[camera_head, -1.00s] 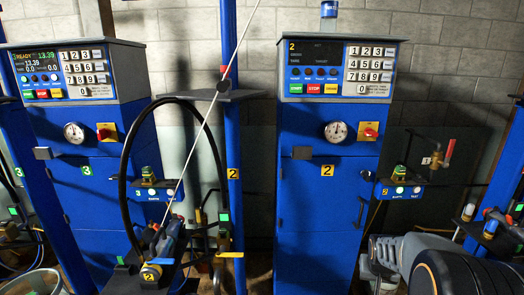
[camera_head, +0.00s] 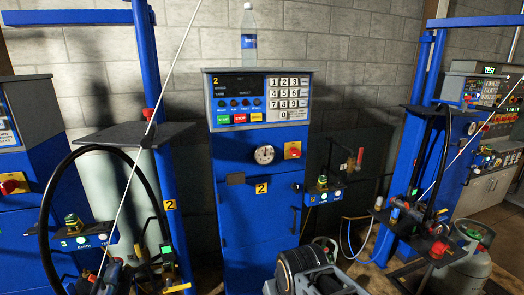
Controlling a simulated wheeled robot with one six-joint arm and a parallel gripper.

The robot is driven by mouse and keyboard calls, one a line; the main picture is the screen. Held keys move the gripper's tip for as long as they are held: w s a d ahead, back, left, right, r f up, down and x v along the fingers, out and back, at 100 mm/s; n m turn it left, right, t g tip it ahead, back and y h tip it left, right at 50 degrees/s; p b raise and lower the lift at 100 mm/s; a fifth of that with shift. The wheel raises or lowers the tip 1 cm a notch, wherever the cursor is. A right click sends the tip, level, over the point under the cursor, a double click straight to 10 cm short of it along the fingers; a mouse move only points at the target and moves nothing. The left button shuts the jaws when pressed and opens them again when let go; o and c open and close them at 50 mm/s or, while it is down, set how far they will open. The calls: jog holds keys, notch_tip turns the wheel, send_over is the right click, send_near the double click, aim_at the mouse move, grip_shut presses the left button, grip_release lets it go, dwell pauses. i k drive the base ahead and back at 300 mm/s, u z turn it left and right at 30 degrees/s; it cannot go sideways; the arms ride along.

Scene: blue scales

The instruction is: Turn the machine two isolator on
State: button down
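The machine two cabinet (camera_head: 262,218) is blue, stands at the centre and bears a yellow "2" label. Its isolator (camera_head: 292,150) is a red rotary knob on a yellow plate, right of the round gauge (camera_head: 264,155). The knob looks horizontal, but its exact angle is too small to tell. Machine two's display (camera_head: 236,83) is dark apart from a yellow "2". My arm shows at the bottom centre, below and in front of the cabinet, well apart from the isolator. My gripper's fingers cannot be made out.
A water bottle (camera_head: 249,36) stands on top of machine two. A post with a shelf (camera_head: 132,135) and a looped black hose stand at left. Another blue machine (camera_head: 470,120) and a gas cylinder (camera_head: 468,262) stand at right. A thin pale rod slants across the left.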

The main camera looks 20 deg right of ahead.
aim_at(293, 151)
jog(key=k, duration=1.65)
jog(key=z, duration=1.4)
jog(key=i, duration=3.1)
jog(key=u, duration=1.45)
jog(key=i, duration=0.35)
jog(key=u, duration=1)
